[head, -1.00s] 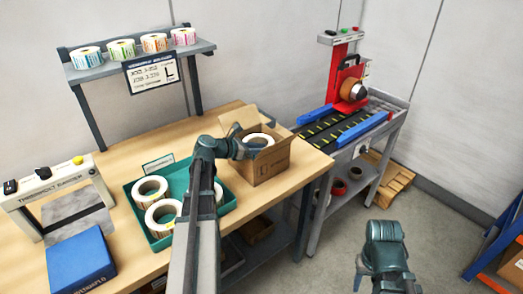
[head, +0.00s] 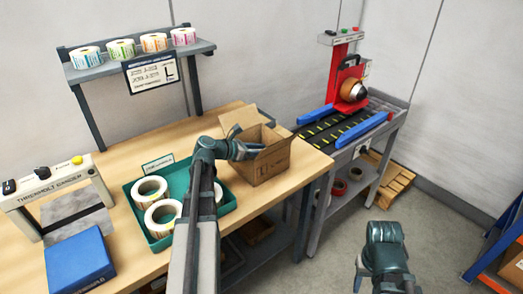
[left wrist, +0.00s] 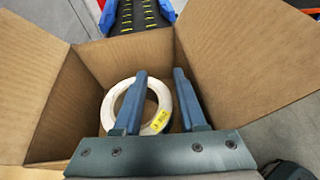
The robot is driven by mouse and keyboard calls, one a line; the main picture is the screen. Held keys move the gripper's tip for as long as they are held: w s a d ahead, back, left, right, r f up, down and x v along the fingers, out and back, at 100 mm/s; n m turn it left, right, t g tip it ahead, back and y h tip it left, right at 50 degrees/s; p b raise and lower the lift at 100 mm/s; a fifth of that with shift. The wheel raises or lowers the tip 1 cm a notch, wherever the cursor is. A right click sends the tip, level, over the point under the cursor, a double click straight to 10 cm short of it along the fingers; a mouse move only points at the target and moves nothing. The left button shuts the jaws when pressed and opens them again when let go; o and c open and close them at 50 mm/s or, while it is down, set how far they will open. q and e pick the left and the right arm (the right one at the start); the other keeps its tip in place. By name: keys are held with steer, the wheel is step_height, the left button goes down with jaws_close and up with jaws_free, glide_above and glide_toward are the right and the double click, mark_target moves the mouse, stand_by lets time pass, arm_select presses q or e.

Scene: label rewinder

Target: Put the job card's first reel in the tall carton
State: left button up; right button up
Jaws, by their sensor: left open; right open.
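The carton (head: 266,163) is brown cardboard with its flaps open. It stands near the right end of the workbench. A white label reel (left wrist: 113,97) with a yellow tag lies inside it in the left wrist view. My left gripper (head: 262,146) is at the carton's mouth, and its open fingers (left wrist: 160,85) show above the reel, apart from each other. My right gripper (head: 385,232) is over the floor at the right, away from the bench. The job card (head: 151,74) hangs below the shelf; its small print is hard to read.
A teal tray (head: 228,205) with several white reels (head: 150,189) stands left of the carton. Several coloured reels (head: 122,49) sit on the shelf. A blue box (head: 78,262) is at the front left.

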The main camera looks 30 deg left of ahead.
arm_select(q)
steer(key=p+v, duration=0.4)
steer(key=v, duration=0.8)
steer(key=shift+r, duration=0.2)
steer(key=shift+a, duration=0.1)
